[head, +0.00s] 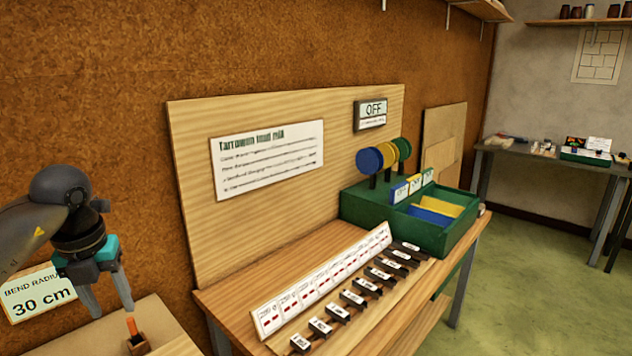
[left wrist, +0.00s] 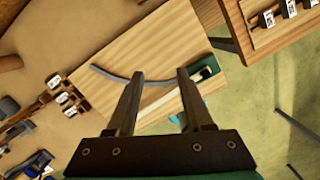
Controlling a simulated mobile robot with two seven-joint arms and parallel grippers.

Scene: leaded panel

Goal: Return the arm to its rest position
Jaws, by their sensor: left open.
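My left gripper (head: 108,302) is in the lower left of the head view, fingers pointing down over a wooden bench. In the left wrist view its two fingers (left wrist: 160,82) are apart with nothing held between them. Below them a curved grey strip (left wrist: 108,74) lies on a pale wooden board (left wrist: 165,45), partly hidden by the fingers. A pale rod with a dark end (left wrist: 203,75) lies by the right finger. My right gripper is not in view.
The bench (head: 215,302) right of my left arm bears a row of labelled blocks, a white scale strip (head: 322,283) and a green tray (head: 455,240). An upright wooden board (head: 240,215) stands behind. A "BEND RADIUS 30 cm" sign (head: 40,296) is beside my left gripper.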

